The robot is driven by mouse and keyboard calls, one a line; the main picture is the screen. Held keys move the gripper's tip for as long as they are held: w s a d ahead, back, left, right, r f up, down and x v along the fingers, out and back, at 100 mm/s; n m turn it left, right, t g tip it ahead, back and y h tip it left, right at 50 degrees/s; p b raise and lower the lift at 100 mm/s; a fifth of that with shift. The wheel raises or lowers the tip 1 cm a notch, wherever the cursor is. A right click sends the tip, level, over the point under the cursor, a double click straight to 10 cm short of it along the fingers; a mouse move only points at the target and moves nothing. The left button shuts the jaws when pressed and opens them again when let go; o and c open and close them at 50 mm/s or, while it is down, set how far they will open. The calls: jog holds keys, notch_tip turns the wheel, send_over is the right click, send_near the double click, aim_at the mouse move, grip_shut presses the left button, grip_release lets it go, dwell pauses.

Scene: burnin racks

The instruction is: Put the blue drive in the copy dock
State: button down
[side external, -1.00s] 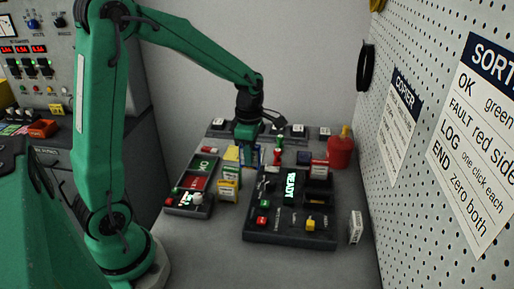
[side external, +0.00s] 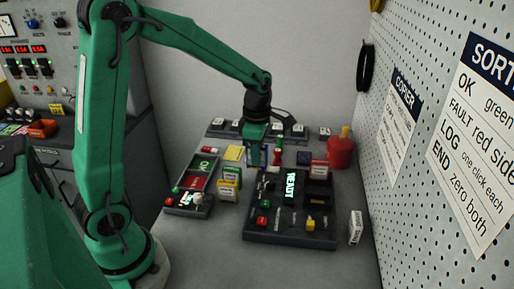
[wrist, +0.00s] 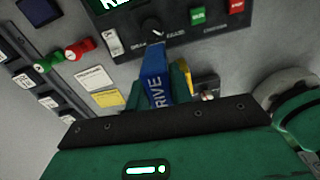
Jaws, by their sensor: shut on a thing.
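My gripper (side external: 255,158) is above the back left part of the dark console with the lit READY display (side external: 290,187). In the wrist view, my gripper (wrist: 160,72) is shut on the blue drive (wrist: 155,76), whose side shows white letters ending in "RIVE". The drive points toward the console (wrist: 190,45), whose near edge, with a dark knob and small labels, shows beyond it. I cannot tell whether the drive touches the console. The drive cannot be clearly made out in the side view, and which opening is the copy dock is unclear.
A tray (side external: 182,211) with coloured pieces lies left of the console. A red container (side external: 340,152) stands at the back right, and a white box (side external: 355,227) is right of the console. The front table is clear.

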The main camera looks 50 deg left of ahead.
jog(key=w+d, duration=0.4)
jog(key=d, duration=0.3)
jog(key=w+d, duration=0.5)
jog(key=d, duration=0.3)
jog(key=shift+w+r+n, duration=0.25)
jog(key=shift+r+n, duration=0.15)
jog(key=shift+r, duration=0.05)
jog(key=shift+f, duration=0.2)
jog(key=shift+f, duration=2.6)
jog(key=shift+f, duration=1.2)
dwell(1.3)
jog(key=c, duration=0.8)
grip_release()
jog(key=shift+o, duration=0.2)
